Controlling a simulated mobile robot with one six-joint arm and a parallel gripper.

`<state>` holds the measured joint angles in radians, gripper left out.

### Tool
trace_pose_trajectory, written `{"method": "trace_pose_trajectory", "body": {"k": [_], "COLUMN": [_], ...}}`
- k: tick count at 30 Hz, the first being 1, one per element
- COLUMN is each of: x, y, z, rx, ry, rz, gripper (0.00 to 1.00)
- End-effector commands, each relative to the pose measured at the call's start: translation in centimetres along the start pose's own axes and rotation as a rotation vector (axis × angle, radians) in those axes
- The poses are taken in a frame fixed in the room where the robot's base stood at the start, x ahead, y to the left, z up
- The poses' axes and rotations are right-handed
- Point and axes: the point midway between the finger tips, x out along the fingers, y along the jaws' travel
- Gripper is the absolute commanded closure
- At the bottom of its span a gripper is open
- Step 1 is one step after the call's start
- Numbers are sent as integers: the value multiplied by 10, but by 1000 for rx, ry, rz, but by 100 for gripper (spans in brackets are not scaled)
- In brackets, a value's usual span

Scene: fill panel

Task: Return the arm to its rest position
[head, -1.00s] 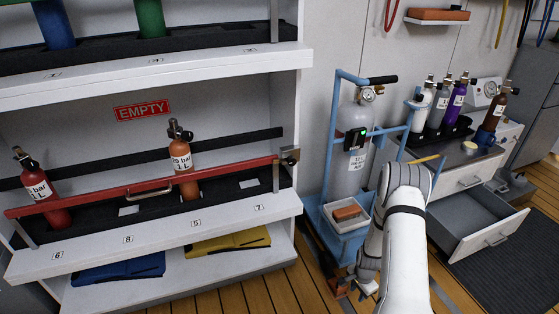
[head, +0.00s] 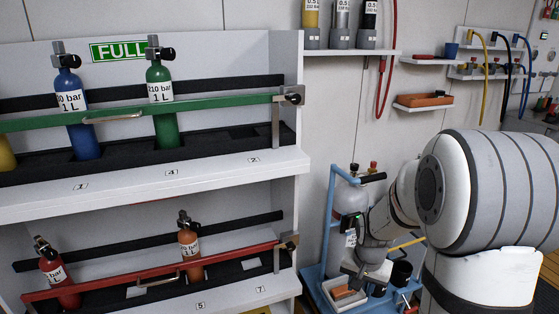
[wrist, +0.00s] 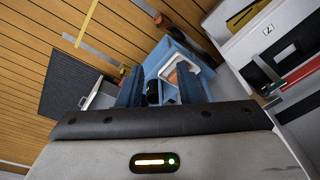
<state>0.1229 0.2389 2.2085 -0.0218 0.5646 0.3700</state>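My gripper (head: 368,272) is in the lower right of the head view, at the end of my white arm. It hangs in front of the blue cylinder trolley (head: 336,205), above or near its lower tray. In the wrist view my gripper (wrist: 161,88) shows two dark blue fingers set apart, with nothing held between them. Beyond the fingers lies the blue trolley frame (wrist: 152,66) with its white tray. My arm's large pale upper link fills the right of the head view and hides what is behind it.
At left stands a white rack (head: 225,178) with blue and green cylinders behind a green bar and red and orange ones behind a red bar. A wall shelf (head: 424,107) holds an orange item. Wooden floor (wrist: 35,60) shows in the wrist view.

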Motion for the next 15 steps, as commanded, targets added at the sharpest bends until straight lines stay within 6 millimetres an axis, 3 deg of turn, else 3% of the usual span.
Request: {"method": "trace_pose_trajectory", "body": {"k": [1, 6, 12, 15], "x": [-43, -130, -215, -244], "y": [-2, 1, 10, 16], "z": [8, 45, 94, 116], "rx": [-38, -168, -320, -383], "ry": [14, 37, 64, 74], "rz": [-7, -21, -35, -40], "gripper": [68, 68, 68, 68]}}
